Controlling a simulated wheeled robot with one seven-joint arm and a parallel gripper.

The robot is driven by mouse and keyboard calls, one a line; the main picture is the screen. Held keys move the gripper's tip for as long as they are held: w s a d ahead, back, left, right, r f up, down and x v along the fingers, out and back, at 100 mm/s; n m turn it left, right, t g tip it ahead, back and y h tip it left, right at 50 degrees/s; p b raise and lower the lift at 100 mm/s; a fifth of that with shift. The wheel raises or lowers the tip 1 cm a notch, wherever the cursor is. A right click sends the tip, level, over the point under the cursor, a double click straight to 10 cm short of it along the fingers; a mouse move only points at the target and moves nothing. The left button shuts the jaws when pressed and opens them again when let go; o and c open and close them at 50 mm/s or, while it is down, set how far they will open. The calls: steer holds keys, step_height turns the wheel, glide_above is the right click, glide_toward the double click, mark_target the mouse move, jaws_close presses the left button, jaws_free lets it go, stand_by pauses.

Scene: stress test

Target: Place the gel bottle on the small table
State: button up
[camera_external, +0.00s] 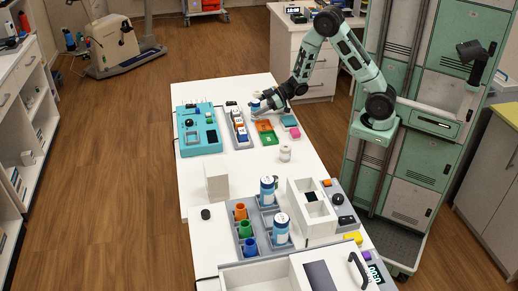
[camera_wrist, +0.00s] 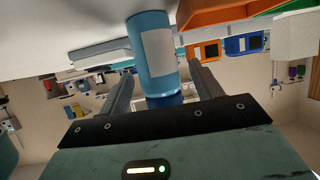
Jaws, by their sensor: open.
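A blue bottle with a pale label (camera_wrist: 158,48) stands between the two fingers of my gripper (camera_wrist: 158,72) in the wrist view. The fingers are open, one on each side, and seem apart from it. In the external view my gripper (camera_external: 262,104) is low over the far part of the long white table (camera_external: 255,180), at a small blue-and-white bottle (camera_external: 255,106), partly hidden. Two larger blue-and-white bottles stand nearer, one behind (camera_external: 267,190) and one in front (camera_external: 281,228). I cannot tell which surface is the small table.
An orange tray (camera_external: 264,126) and a green tray (camera_external: 269,139) lie close to my gripper. A grey rack (camera_external: 240,130) and a teal box (camera_external: 198,140) stand to its left. A small white jar (camera_external: 285,153) stands nearer. The table's middle has bare room.

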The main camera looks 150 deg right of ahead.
steer(key=shift+x, duration=1.35)
steer(key=c, duration=1.2)
step_height(320, 180, up, 10)
steer(key=shift+s+r+p, duration=0.1)
steer(key=shift+p, duration=0.75)
